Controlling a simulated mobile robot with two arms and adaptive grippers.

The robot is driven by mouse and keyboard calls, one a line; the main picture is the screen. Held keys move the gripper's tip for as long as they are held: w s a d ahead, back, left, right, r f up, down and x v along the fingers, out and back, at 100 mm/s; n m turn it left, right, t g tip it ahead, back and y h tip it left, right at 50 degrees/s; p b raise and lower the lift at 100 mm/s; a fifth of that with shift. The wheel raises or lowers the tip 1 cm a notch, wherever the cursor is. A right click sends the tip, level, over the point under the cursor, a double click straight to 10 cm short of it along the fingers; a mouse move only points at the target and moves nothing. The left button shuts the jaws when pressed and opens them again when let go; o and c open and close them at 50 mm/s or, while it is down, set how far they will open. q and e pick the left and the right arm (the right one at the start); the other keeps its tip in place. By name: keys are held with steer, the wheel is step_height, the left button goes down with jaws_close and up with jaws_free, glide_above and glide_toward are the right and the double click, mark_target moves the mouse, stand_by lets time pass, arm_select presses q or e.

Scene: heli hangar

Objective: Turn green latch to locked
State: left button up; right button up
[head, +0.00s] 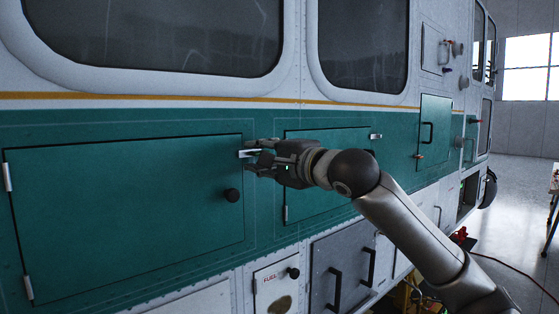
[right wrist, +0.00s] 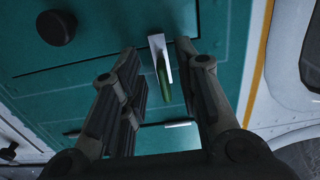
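The green latch (right wrist: 162,78) shows in the right wrist view as a slim green handle on a pale plate (right wrist: 155,43), at the edge of a large green door (head: 120,210). In the head view the pale plate (head: 247,153) shows at that door's upper right corner; the green handle is mostly hidden by my gripper. My right gripper (head: 258,155) is at the latch. Its fingers (right wrist: 157,55) are spread, one on each side of the handle in the picture. I cannot tell whether either finger touches it. My left gripper is out of view.
A black round knob (head: 231,195) sticks out of the large door, left of my gripper. A second green door (head: 310,200) lies behind my right arm. A fuel flap (head: 272,285) and a grey panel with black handles (head: 340,270) are below. Open floor (head: 515,200) lies at right.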

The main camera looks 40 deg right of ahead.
steer(key=s, duration=1.1)
steer(key=shift+d, duration=0.4)
